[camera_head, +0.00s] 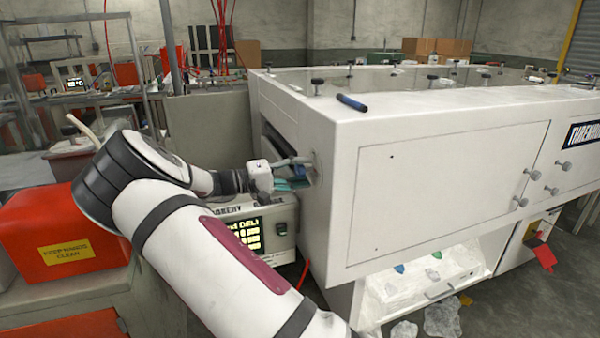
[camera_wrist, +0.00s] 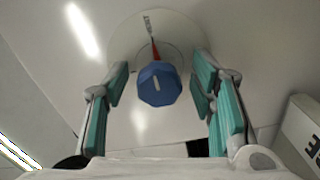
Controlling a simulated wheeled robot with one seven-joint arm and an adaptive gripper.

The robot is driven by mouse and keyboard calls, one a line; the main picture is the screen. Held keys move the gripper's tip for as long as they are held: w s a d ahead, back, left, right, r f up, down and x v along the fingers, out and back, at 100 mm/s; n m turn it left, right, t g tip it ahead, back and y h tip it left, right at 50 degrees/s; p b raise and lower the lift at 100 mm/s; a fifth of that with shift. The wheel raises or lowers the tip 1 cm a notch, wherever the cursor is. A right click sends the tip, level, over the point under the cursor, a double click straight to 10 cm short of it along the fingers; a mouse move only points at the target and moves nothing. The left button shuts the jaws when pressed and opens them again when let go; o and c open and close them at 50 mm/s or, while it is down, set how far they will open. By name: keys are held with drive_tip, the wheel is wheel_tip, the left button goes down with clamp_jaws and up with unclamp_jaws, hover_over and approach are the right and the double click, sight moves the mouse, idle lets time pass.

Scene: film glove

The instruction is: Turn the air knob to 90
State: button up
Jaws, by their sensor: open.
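My gripper (camera_wrist: 160,90) is open, with one teal-padded finger on each side of the knob and a gap on both sides. In the head view my gripper (camera_head: 300,172) is at the left end of the white machine (camera_head: 330,130), where the knob is mostly hidden. Dial numbers are too small to read.
A control box (camera_head: 250,235) with a lit display stands below my gripper, close to the machine's end. A red box (camera_head: 60,235) is at the left. A dark blue cylinder (camera_head: 352,102) lies on the machine's top. Clear plastic bags (camera_head: 442,318) lie on the floor.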

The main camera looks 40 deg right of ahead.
drive_tip(key=v, duration=1.2)
drive_tip(key=s+d+r+n+t+y+p, duration=0.1)
drive_tip(key=s+r+y+p, duration=0.15)
drive_tip(key=s+y, duration=0.4)
drive_tip(key=s+d+r+y+p, duration=0.1)
drive_tip(key=s+r+y, duration=0.25)
drive_tip(key=s, duration=0.55)
drive_tip(key=s+a+r+n+t+y+p, duration=0.2)
drive_tip(key=s+a, duration=0.5)
drive_tip(key=s, duration=0.5)
drive_tip(key=s+a+r+n+t+y+p, duration=0.3)
drive_tip(key=s+a+r+t+y, duration=0.2)
drive_tip(key=s, duration=0.8)
wheel_tip(320, 180, up, 2)
drive_tip(key=a+t, duration=0.1)
drive_tip(key=a, duration=0.1)
drive_tip(key=shift+s+a+p, duration=0.3)
drive_tip(key=shift+p, duration=0.05)
